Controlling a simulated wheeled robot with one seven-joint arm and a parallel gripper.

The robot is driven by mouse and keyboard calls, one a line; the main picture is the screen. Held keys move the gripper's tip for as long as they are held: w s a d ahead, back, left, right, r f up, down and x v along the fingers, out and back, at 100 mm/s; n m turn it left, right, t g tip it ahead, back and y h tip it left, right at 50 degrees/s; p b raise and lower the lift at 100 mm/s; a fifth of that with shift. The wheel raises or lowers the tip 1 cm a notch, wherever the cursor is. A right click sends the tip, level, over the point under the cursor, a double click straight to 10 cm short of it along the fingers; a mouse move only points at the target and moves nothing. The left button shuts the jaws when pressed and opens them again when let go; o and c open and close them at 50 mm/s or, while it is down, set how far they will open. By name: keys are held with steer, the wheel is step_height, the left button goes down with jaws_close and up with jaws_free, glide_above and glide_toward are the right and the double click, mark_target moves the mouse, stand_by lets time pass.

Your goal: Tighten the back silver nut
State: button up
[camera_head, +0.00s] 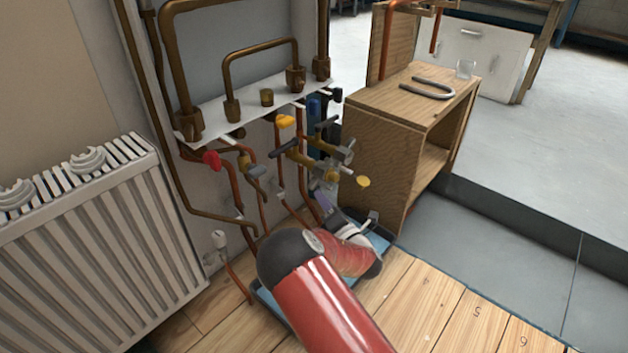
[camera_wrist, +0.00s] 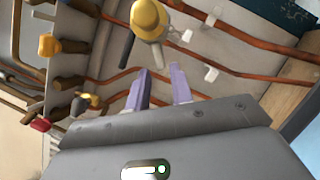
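Brass valves (camera_head: 300,158) with grey cylindrical ends sit on the pipes below the white shelf. A silver-grey fitting (camera_head: 345,152) shows at their right side; I cannot tell for sure whether it is the back silver nut. My gripper (camera_head: 320,197) is below and in front of these valves, its purple fingers pointing up toward the pipes.
A white radiator (camera_head: 90,225) stands at left. A wooden cabinet (camera_head: 380,155) with a grey U-shaped pipe (camera_head: 428,88) on top stands close at right. A blue tray (camera_head: 268,290) lies on the floor under the pipes. Copper pipes (camera_wrist: 245,38) run close past the fingers.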

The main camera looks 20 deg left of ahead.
mark_target(315, 188)
steer(key=x, duration=0.7)
steer(key=shift+w+a+b, duration=0.15)
steer(key=shift+a+b, duration=0.05)
steer(key=shift+b, duration=0.1)
jaws_close()
